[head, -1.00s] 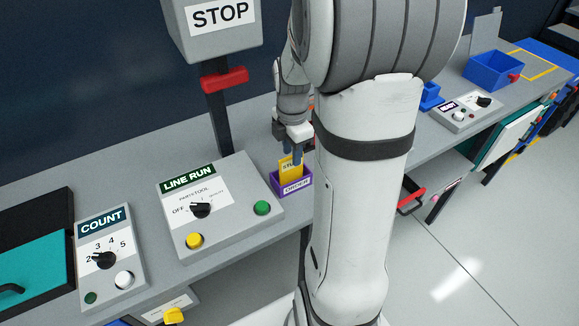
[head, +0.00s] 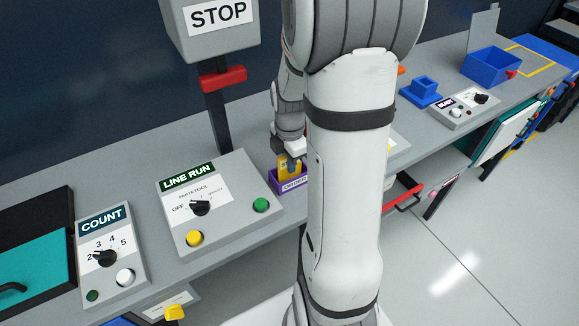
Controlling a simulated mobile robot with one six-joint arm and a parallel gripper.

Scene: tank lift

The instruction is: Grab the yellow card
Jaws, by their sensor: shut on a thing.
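The yellow card (head: 284,167) stands upright in the purple holder marked ORDER (head: 291,184), with its upper part showing above the rim. My gripper (head: 292,165) is directly above the holder, pointing down, with its dark fingers at the card. It is shut on the card. The lower part of the card is hidden inside the holder, and my arm hides what lies just to the right.
The LINE RUN panel (head: 218,215) stands just left of the holder, and the COUNT panel (head: 112,262) farther left. A STOP box (head: 213,60) on a post with a red handle (head: 223,79) rises behind. Blue bins (head: 492,67) stand at the right.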

